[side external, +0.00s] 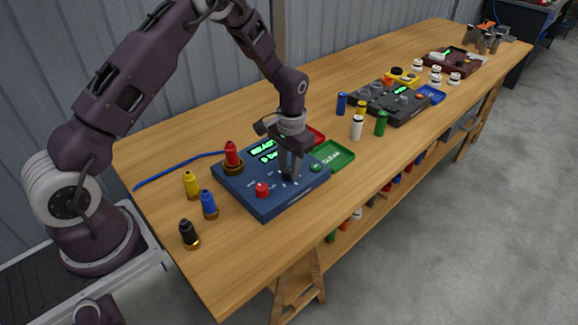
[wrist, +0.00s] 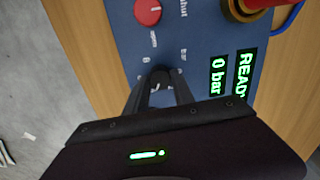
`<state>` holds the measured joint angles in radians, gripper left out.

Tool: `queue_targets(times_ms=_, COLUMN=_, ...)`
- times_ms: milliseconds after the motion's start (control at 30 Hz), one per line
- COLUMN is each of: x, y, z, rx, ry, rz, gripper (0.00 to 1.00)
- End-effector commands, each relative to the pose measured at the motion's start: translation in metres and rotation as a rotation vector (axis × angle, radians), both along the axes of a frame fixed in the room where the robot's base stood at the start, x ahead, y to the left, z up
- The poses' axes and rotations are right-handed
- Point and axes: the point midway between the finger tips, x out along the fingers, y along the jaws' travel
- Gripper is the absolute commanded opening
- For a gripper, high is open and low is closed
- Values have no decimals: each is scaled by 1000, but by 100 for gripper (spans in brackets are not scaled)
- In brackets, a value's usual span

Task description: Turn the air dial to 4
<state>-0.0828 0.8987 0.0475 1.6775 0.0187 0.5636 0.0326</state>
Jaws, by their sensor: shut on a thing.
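The blue control box (side external: 268,207) sits on the wooden bench in the side view. My gripper (side external: 290,175) reaches down onto its top, and its fingers are shut on a dark dial. In the wrist view the black dial (wrist: 158,78) is between the fingertips of my gripper (wrist: 159,88); the fingers hide part of it and its scale. The green display (wrist: 218,77) reads "0 bar", with "READY" beside it. A red knob (wrist: 147,11) is on the same panel, apart from the fingers.
A red-topped brass fitting (side external: 232,158) stands at the box's left corner. Yellow (side external: 191,184), blue (side external: 208,204) and black (side external: 188,233) fittings stand nearby. A green tray (side external: 334,155) is beside the box. Another dark panel (side external: 390,103) is farther back.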

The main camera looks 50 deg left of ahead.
Motion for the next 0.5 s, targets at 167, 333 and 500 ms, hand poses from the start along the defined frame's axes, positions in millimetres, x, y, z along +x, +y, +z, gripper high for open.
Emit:
queue_targets(times_ms=167, x=1, y=0, z=1, rx=0, ry=-2, rz=1, gripper=37)
queue_targets(times_ms=333, x=0, y=0, z=0, rx=0, ry=-1, rz=2, gripper=51)
queue_targets(times_ms=500, x=0, y=0, z=0, rx=0, ry=0, rz=2, gripper=51)
